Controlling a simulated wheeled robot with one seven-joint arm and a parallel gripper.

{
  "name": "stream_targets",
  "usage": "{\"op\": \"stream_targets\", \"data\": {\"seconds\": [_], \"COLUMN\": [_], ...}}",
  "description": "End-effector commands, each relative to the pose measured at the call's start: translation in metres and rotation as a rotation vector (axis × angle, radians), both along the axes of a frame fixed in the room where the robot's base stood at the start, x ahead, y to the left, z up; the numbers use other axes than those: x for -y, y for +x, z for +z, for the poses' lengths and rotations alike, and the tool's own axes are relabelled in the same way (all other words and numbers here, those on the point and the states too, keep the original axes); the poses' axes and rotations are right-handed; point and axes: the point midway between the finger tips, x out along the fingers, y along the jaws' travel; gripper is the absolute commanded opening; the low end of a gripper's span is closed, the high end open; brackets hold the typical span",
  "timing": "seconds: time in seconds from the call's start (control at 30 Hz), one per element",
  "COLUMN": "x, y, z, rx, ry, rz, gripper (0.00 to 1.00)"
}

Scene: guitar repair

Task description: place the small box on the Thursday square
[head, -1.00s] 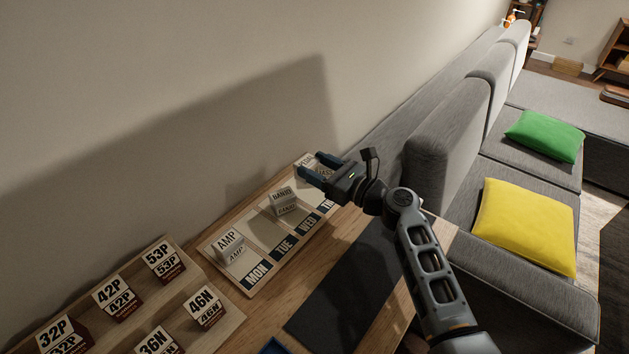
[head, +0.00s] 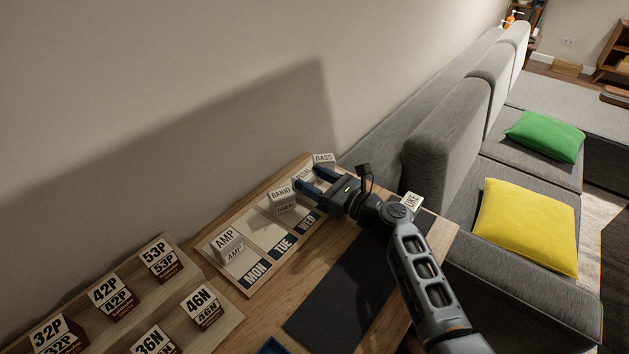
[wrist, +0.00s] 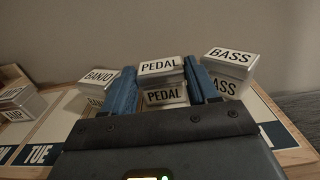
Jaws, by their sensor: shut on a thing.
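My gripper (head: 313,180) is shut on a small white box lettered PEDAL, its blue fingers on either side of it in the wrist view (wrist: 162,82). The held box is mostly hidden in the head view (head: 301,175). It is between the BANJO box (head: 281,195) and the BASS box (head: 324,160), over the weekday board (head: 250,287). I cannot tell whether it touches the board. The MON, TUE and WED labels are readable; my gripper hides the Thursday label.
An AMP box (head: 229,243) stands by MON; the TUE square (head: 262,227) looks empty. A UKE box (head: 411,202) is right of my gripper. A stepped rack of lettered boxes (head: 222,322) is at lower left. A dark mat (head: 345,290) lies in front, and the wall is behind.

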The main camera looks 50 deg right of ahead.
Motion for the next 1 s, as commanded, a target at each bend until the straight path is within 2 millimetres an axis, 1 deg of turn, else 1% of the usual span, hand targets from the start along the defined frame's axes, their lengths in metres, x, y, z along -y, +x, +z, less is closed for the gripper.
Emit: {"op": "stream_targets", "data": {"seconds": [0.03, 0.17, 0.27, 0.3, 0.4, 0.67, 0.77, 0.83, 0.9, 1.0], "x": [0.0, -0.001, -0.001, -0.001, -0.001, -0.001, 0.0, 0.0, -0.001, 0.0], "y": [-0.001, -0.001, -0.001, -0.002, -0.002, -0.003, -0.003, -0.003, -0.017, -0.038], "z": [-0.009, -0.014, -0.015, -0.016, -0.017, -0.017, -0.01, -0.001, -0.008, -0.006], "rx": [-0.009, -0.013, -0.015, -0.017, -0.018, -0.019, -0.019, -0.019, -0.019, -0.016], "ry": [0.001, 0.001, 0.0, -0.001, -0.002, -0.001, -0.001, 0.0, 0.005, 0.003], "rz": [-0.002, -0.003, -0.004, -0.005, -0.006, -0.007, -0.008, -0.008, -0.008, -0.008], "gripper": [0.27, 0.27, 0.27, 0.62, 0.69, 0.69, 0.69, 0.69, 0.69, 0.69]}}
